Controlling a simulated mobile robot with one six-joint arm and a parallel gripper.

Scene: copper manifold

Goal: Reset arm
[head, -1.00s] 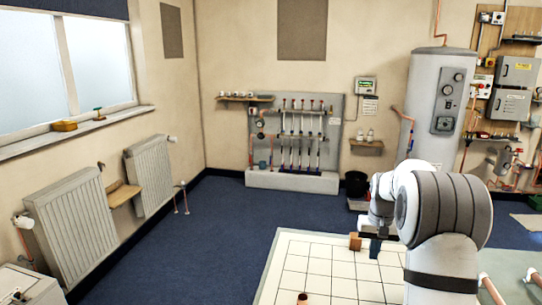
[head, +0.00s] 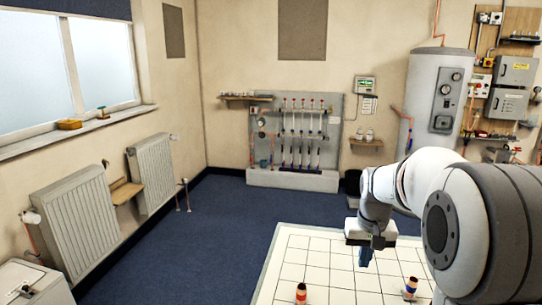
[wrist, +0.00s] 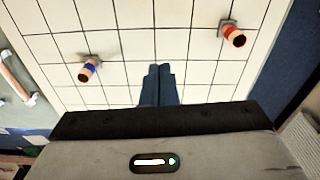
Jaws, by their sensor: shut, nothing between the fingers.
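My gripper (head: 366,256) hangs above the white tiled table (head: 322,262) on the right of the head view. Its blue fingers (wrist: 160,72) are together with nothing between them in the wrist view. A copper piece with a red band (head: 301,293) stands on the tiles at the bottom of the head view; it also shows in the wrist view (wrist: 234,36). A copper piece with a blue band (head: 410,288) stands to its right and shows in the wrist view (wrist: 88,69).
A grey manifold board (head: 300,135) stands against the back wall. A grey cylinder (head: 437,100) stands at back right. Radiators (head: 77,220) line the left wall. Blue floor left of the table is clear. In the wrist view, a copper-ended white pipe (wrist: 16,78) lies at the left.

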